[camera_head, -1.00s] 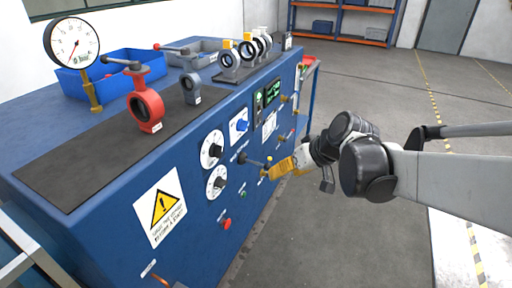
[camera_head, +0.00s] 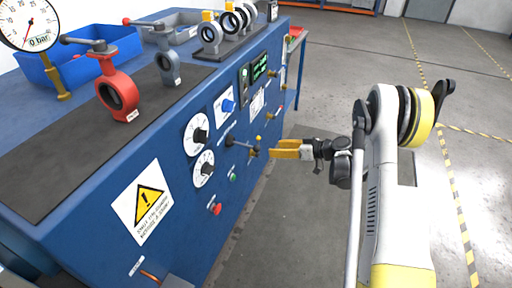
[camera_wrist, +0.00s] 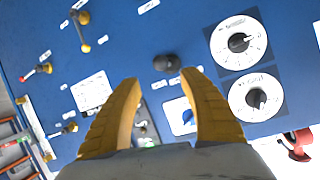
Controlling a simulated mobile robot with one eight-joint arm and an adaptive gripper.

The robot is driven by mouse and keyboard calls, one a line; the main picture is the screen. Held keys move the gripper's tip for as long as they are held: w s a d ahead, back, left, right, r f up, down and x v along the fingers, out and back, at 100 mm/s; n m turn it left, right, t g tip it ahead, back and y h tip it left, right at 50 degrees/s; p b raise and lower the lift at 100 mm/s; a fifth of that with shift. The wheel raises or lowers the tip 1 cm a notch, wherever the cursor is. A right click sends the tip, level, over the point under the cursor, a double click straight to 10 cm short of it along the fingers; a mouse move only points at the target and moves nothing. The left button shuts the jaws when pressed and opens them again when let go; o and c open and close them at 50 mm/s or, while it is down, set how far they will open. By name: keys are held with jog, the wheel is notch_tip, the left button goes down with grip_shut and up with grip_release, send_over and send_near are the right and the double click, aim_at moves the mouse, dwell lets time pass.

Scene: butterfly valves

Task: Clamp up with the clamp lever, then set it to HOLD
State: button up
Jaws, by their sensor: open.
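In the wrist view the black knob (camera_wrist: 167,63) shows end-on just beyond my fingertips. Beside it is a lever with a yellow knob (camera_head: 257,140), also in the wrist view (camera_wrist: 84,17). The labels are too small to read, so I cannot tell which is the clamp lever or where HOLD is. My gripper (camera_head: 272,149) has yellow fingers, open and empty, apart from the panel. It also shows in the wrist view (camera_wrist: 160,78).
Two dials (camera_head: 197,134), a blue knob (camera_head: 228,106), a red button (camera_head: 215,209) and a green display (camera_head: 260,68) are on the panel. A red valve (camera_head: 118,97) and a gauge marked 0 bar (camera_head: 30,25) stand on top. The floor (camera_head: 300,225) in front is clear.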

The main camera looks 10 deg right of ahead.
aim_at(256, 148)
jog(key=b+x, duration=0.3)
jog(key=x, duration=0.7)
jog(key=shift+a, duration=0.1)
grip_shut()
